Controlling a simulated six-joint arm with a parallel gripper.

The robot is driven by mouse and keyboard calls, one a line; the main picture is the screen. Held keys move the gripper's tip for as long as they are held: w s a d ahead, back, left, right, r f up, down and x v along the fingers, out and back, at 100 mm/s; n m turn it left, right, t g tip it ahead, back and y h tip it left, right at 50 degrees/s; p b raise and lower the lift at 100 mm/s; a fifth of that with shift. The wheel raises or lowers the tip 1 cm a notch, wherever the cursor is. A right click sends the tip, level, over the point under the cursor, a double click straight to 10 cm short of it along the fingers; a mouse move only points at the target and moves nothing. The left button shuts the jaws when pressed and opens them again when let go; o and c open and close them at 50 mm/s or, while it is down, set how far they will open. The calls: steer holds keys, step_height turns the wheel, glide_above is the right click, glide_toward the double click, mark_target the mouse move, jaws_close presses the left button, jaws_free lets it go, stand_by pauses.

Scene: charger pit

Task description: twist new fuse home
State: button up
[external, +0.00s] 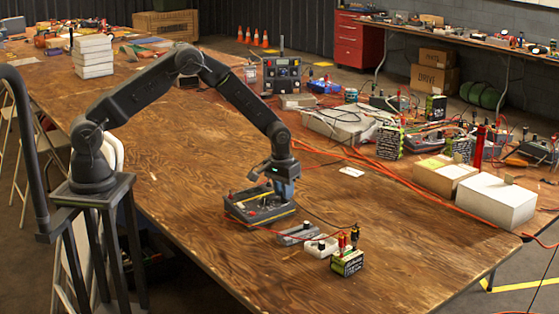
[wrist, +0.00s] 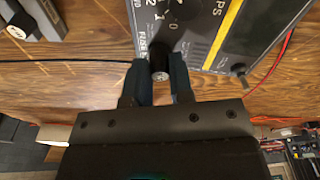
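The charger box (external: 260,207), dark with a yellow stripe, sits on the wooden table below my gripper (external: 284,190) in the external view. In the wrist view its panel (wrist: 200,45) shows dial numbers and part of the word FUSE. My gripper's two blue-grey fingers (wrist: 160,85) stand at the panel's near edge, one on each side of a small black fuse piece (wrist: 160,66) with a silvery end. Both fingers appear to touch it. How deep it sits in the panel is hidden.
Grey and white blocks with black knobs (external: 297,234) and a green-black battery (external: 347,262) stand to the front right. Red and black cables cross the table around the charger. White boxes (external: 495,200) stand at the right edge. The table's left front is clear.

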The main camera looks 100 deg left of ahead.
steer(key=shift+c, duration=1.1)
steer(key=shift+m, duration=1.1)
steer(key=shift+m, duration=1)
steer(key=shift+m, duration=0.4)
steer(key=shift+m+h, duration=0.3)
steer(key=shift+m, duration=0.6)
